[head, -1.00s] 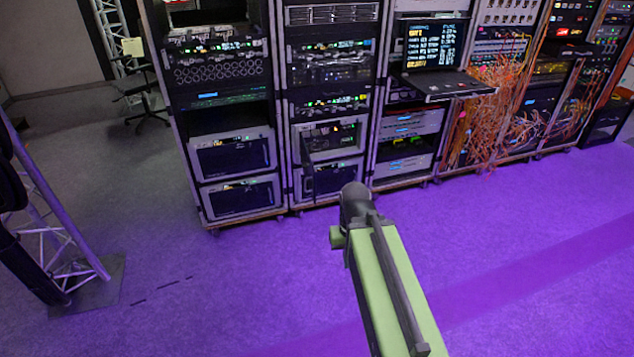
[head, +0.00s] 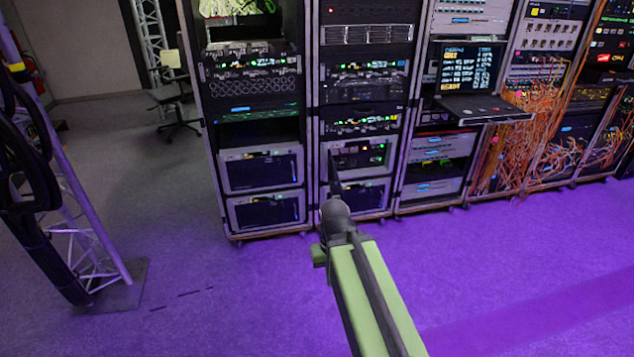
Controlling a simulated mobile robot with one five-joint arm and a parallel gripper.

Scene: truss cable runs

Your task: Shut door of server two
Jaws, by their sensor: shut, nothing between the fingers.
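The open server (head: 366,155) sits low in the second rack from the left, with lit green and red parts bare in its front. Its dark door (head: 334,166) stands swung out at the left side, seen nearly edge-on. I see no label that names it server two. My gripper (head: 335,207) is the dark end of my green arm, just below the door in the picture.
Below the open server is another server (head: 370,196) with a dark front. Two shut servers (head: 260,168) are in the left rack. A laptop (head: 470,78) juts out from the third rack. Orange cables (head: 520,130) hang at right. A truss (head: 90,235) stands at left. Purple floor is clear.

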